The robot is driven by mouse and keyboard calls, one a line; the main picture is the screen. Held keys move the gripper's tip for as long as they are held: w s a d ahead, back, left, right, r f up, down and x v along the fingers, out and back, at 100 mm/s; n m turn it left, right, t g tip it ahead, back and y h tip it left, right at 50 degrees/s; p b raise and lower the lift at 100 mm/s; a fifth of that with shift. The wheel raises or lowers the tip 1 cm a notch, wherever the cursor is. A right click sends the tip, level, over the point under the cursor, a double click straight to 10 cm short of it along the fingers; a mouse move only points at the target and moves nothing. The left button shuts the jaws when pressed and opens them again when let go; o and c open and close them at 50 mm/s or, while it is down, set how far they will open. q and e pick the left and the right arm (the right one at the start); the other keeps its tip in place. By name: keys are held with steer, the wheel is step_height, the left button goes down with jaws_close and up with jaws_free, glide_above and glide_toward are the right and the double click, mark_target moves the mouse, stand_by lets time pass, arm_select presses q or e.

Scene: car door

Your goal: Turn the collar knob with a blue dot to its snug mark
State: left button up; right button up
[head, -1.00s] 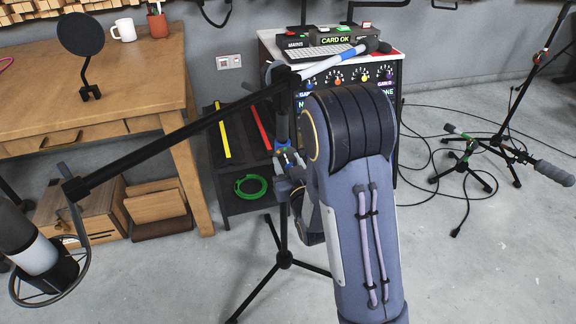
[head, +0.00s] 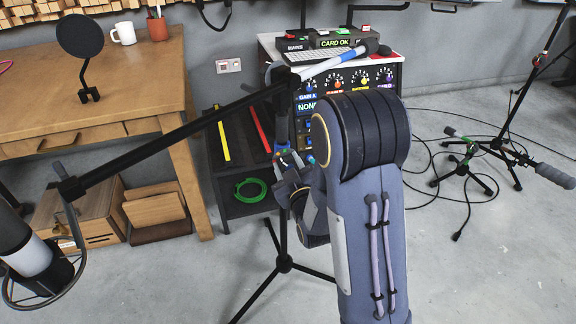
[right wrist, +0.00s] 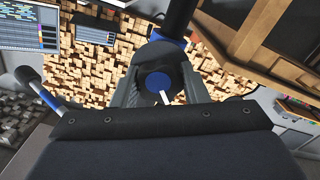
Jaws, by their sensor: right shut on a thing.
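A dark microphone stand (head: 284,228) stands in front of the equipment cabinet, with a long black boom (head: 190,131) reaching left to a hanging microphone (head: 28,256). In the right wrist view, a dark round knob with a blue dot (right wrist: 157,82) and a white pointer line sits on the stand's post. My right gripper (right wrist: 162,88) is shut on this knob, one finger on each side. In the head view my right gripper (head: 284,160) is at the post below the boom joint, largely hidden by my own arm. The snug mark is not distinguishable. My left gripper is not in view.
A wooden table (head: 80,85) is at left and a low black shelf (head: 240,195) with a green coil is behind the stand. The cabinet (head: 390,75) with knobs is behind my arm. Another microphone stand (head: 465,155) and floor cables are at right.

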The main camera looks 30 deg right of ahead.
steer(key=o, duration=1)
steer(key=shift+c, duration=0.2)
steer(key=v, duration=0.8)
steer(key=shift+w+d, duration=0.1)
